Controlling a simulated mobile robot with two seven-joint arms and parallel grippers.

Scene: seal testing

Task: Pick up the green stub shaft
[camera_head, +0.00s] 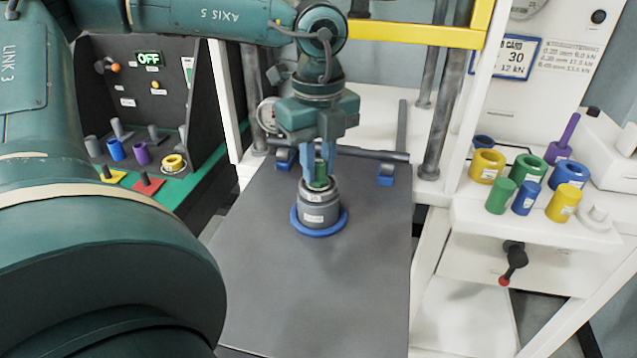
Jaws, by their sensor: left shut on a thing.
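The green stub shaft (320,178) stands upright at the top of a grey stepped cylindrical housing (318,208). Its lower end is hidden in or behind the housing top. My left gripper (318,180) points down from above, its blue fingers shut on the green stub shaft. The housing sits in a blue ring (336,224) on the dark grey plate (290,290). My right gripper is not in view.
Steel columns and a yellow crossbar (415,34) stand behind the gripper. A white shelf (560,228) at right carries yellow, green, blue and purple cylinders and rings. A black panel (125,75) reading OFF and several small cylinders are at left. The plate's front is clear.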

